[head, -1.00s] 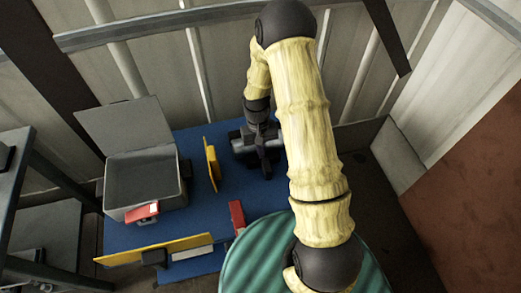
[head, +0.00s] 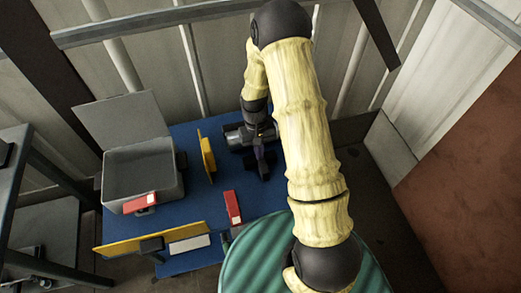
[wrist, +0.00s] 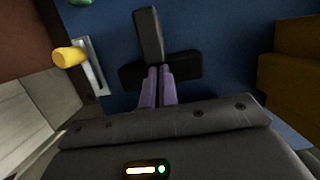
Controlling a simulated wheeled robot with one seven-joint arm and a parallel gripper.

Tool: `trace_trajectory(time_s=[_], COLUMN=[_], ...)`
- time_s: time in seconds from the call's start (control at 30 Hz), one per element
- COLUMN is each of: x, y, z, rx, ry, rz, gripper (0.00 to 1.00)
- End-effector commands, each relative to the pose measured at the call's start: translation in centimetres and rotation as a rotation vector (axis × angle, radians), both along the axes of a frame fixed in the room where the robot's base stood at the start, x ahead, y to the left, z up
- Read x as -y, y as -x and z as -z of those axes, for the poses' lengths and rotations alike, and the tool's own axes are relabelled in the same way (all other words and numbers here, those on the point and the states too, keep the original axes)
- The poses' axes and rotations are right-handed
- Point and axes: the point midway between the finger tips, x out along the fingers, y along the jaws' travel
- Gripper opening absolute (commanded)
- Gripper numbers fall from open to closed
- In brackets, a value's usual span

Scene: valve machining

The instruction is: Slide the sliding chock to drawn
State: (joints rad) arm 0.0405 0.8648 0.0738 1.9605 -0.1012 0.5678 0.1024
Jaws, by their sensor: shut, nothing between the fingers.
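A black cross-shaped piece (wrist: 148,35) stands out from the blue table, with a bar running away from me and a crossbar. It also shows in the head view (head: 264,170) below my gripper. I take it to be the sliding chock, but the frames do not make this certain. My gripper (wrist: 160,72) has its two purple fingers together, empty, with the tips over the middle of the crossbar. I cannot tell whether they touch it. In the head view my gripper (head: 259,152) is partly hidden against its own dark body.
A yellow knob (wrist: 68,56) on a silver slotted plate is left of the fingers. A yellow upright plate (head: 207,155) stands left of my gripper. An open grey box (head: 140,172), a red block (head: 232,207) and a long yellow strip (head: 125,246) are on the blue table (head: 200,200).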

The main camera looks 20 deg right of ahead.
Motion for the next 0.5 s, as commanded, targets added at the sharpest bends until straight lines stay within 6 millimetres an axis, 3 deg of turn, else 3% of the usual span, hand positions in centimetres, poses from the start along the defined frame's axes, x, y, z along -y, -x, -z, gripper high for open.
trace_trajectory(time_s=[0.5], x=[0.5], y=[-1.3], z=[-7.0], rx=[0.004], ry=[0.000], rz=[0.008], gripper=[0.00])
